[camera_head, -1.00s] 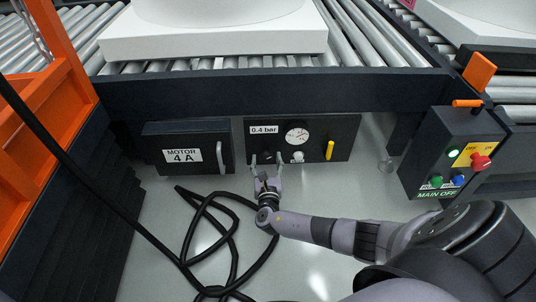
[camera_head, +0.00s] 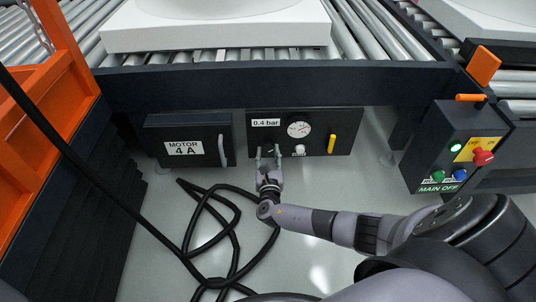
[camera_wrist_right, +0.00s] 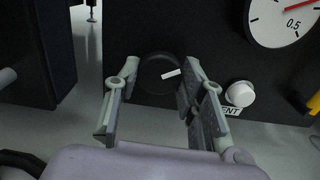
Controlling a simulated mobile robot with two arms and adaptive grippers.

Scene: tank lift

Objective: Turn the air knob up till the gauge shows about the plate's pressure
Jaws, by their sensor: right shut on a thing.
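The black air panel (camera_head: 342,117) carries a plate reading 0.4 bar (camera_head: 266,122), with a round white gauge (camera_head: 299,129) beside it. In the right wrist view the gauge (camera_wrist_right: 283,20) is cut off at the top; its red needle points up and right, above the 0.5 mark. My right gripper (camera_head: 269,154) is at the panel, below the plate. The knob's white pointer mark tilts slightly up to the right. My left gripper is not in view.
A white vent button (camera_wrist_right: 240,93) sits close right of the fingers. A yellow handle (camera_head: 331,144) is farther right. The motor box (camera_head: 184,133) stands left. A black hose (camera_head: 190,225) loops on the floor. A control box (camera_head: 446,150) stands at right.

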